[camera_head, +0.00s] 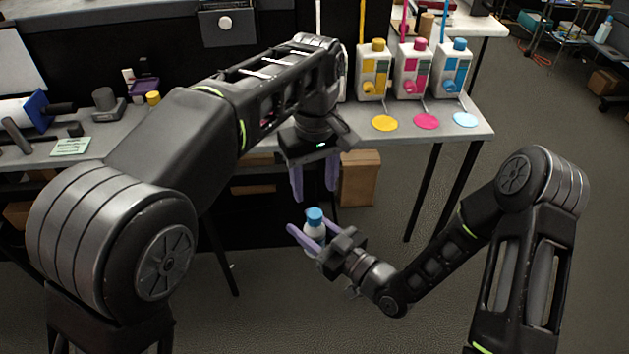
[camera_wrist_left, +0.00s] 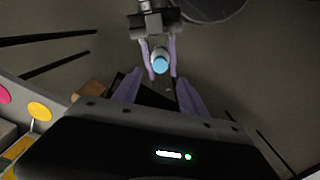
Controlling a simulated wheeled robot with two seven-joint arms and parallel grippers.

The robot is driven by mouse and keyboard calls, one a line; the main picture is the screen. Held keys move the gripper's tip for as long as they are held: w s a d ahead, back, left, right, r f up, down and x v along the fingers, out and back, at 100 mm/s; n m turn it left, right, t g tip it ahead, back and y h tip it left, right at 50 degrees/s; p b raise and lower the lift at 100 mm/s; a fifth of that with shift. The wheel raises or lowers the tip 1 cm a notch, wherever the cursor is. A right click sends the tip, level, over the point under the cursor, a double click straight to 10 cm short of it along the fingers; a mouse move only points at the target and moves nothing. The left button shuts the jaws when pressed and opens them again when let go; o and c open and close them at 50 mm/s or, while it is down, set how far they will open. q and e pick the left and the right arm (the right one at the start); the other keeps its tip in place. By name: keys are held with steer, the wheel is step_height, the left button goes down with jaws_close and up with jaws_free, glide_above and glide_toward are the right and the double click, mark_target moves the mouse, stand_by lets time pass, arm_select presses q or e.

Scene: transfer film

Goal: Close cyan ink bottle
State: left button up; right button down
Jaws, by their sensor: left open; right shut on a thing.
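A small white bottle (camera_head: 315,230) with a blue cap (camera_head: 314,215) stands upright in my right gripper (camera_head: 306,236), held in the air in front of the table. My right gripper is shut on the bottle. My left gripper (camera_head: 314,188) is open and empty, above the bottle with its purple fingers pointing down. In the left wrist view the blue cap (camera_wrist_left: 160,65) shows beyond the open fingers of my left gripper (camera_wrist_left: 163,92), apart from them. The cap sits on the bottle's top; how tight it is I cannot tell.
A cardboard box (camera_head: 359,178) is under the table. Open floor lies to the right.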

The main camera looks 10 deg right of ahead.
mark_target(314, 213)
arm_select(q)
steer(key=shift+n, duration=0.4)
steer(key=shift+f, duration=0.1)
steer(key=shift+f, duration=3.9)
jaws_close()
